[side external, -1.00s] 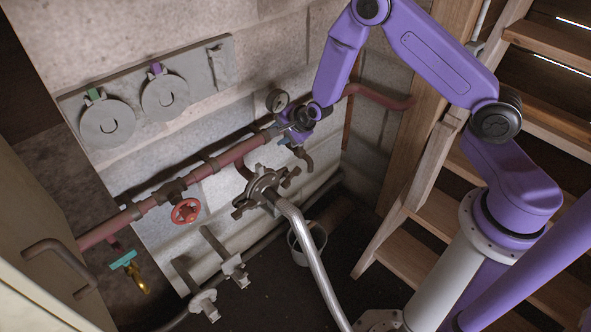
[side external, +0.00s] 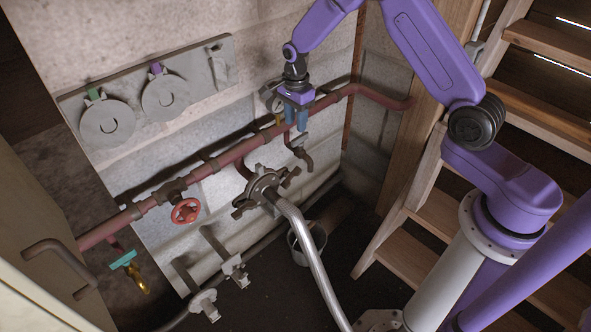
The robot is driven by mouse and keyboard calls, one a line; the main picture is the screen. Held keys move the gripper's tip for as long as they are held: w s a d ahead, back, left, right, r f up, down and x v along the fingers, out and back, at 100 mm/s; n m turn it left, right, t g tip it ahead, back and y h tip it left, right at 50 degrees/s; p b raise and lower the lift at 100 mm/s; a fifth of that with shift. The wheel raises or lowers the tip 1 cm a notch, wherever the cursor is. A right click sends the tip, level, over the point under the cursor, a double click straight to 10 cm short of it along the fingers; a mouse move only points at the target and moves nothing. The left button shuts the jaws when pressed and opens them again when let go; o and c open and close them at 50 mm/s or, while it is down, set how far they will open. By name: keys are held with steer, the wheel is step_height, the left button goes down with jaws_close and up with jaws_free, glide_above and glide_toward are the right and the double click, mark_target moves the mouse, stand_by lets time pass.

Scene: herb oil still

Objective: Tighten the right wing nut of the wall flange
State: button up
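The wall flange (side external: 262,188) is a dark metal fitting low on the block wall, with a bright metal pipe (side external: 310,250) running from it toward the camera. Its right wing nut (side external: 291,176) sticks out at the upper right of the flange. The left wing nut (side external: 238,211) sits at the lower left. My gripper (side external: 296,125) points downward in front of the red pipe, above the right wing nut and apart from it. Its blue fingers show, but the gap between them is too small to read. I see nothing held in it.
The red pipe (side external: 228,156) runs along the wall behind my gripper, with a gauge (side external: 268,97) partly hidden by it. A dark elbow tap (side external: 301,154) hangs just below my fingers. A red handwheel (side external: 185,211) is at left, a bucket (side external: 306,243) below, wooden stairs (side external: 430,225) at right.

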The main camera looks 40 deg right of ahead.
mark_target(295, 172)
step_height(295, 172, down, 20)
steer(key=shift+f, duration=0.1)
stand_by(0.7)
jaws_close()
